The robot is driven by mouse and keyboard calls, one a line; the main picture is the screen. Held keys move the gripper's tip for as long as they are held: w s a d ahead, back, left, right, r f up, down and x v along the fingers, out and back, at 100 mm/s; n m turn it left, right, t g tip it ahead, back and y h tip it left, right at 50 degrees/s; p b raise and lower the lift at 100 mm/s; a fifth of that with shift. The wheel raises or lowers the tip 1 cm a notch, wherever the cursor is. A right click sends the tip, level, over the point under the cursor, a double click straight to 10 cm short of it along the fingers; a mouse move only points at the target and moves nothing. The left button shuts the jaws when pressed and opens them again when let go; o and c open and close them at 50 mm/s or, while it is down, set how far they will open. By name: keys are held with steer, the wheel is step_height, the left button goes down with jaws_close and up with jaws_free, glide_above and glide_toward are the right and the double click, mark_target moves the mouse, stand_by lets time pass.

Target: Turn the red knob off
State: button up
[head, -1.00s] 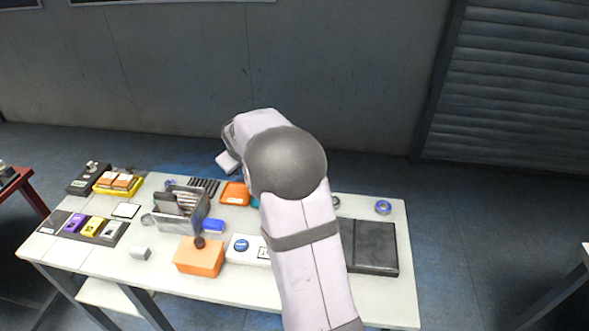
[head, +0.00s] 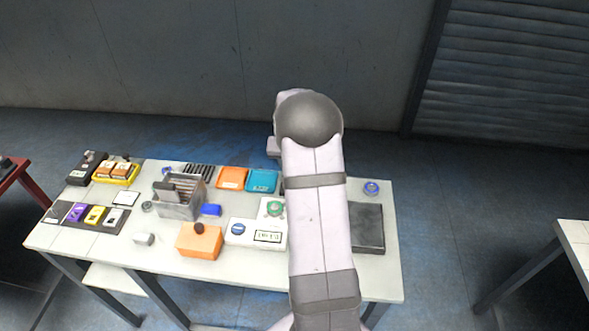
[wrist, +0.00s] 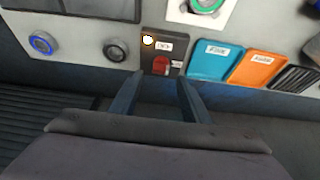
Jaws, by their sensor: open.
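The red knob (wrist: 161,65) shows in the wrist view on a small dark box (wrist: 153,52) with white labels. A lamp (wrist: 148,40) glows whitish-yellow on the box above the knob. My gripper (wrist: 158,95) is open and empty, its two dark fingers pointing toward the box. The knob lies in line with the gap between the fingers, just beyond the tips, and no contact shows. In the head view my arm hides the knob, and the fingers cannot be made out.
A blue tray (wrist: 208,60) and an orange tray (wrist: 253,70) are right of the box in the wrist view. A round black dial (wrist: 116,50) and a blue-ringed disc (wrist: 43,43) are left. In the head view, a black pad (head: 368,228) lies right of my arm.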

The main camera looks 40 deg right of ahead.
steer(key=shift+p+x, duration=0.7)
steer(key=shift+x, duration=1.55)
steer(key=shift+r, duration=0.1)
steer(key=shift+c, duration=0.4)
steer(key=c, duration=1)
